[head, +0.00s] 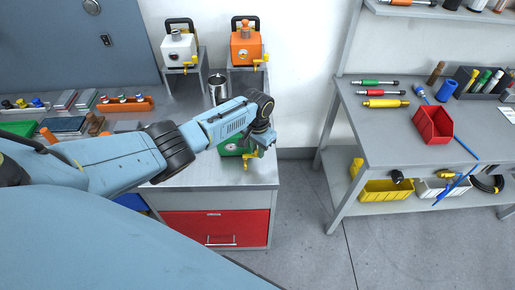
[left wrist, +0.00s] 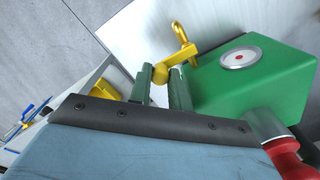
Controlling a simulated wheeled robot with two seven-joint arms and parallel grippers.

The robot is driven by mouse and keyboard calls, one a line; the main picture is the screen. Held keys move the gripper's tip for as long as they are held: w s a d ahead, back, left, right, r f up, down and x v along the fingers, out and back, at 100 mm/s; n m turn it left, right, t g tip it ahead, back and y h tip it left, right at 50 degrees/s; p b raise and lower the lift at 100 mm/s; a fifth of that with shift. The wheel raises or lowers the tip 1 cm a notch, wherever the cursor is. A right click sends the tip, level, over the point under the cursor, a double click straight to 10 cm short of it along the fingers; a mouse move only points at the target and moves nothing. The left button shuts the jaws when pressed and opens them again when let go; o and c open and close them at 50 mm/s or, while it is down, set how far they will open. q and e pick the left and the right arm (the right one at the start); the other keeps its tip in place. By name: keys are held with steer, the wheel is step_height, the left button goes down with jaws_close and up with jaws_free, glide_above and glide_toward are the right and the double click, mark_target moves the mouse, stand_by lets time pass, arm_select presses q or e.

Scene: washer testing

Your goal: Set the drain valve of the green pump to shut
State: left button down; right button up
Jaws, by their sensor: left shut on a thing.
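The green pump (left wrist: 255,90) stands on the metal bench, with a round white dial (left wrist: 239,58) with a red centre on its face. In the head view my left arm largely covers the pump (head: 231,150). Its yellow drain valve (left wrist: 177,58) sticks out from the pump's side and ends in a looped piece. It also shows in the head view (head: 251,158), just below my gripper. My left gripper (left wrist: 162,78) is shut on the yellow valve, with one finger on each side of its rounded part. My right gripper is out of view.
A white pump (head: 178,47) and an orange pump (head: 246,45) stand at the back of the bench. A metal cup (head: 218,88) is behind my forearm. A shelf table (head: 372,130) with a red bin (head: 433,125) stands at right, across open floor.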

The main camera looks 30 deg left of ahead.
arm_select(q)
steer(key=c, duration=1.3)
jaws_free()
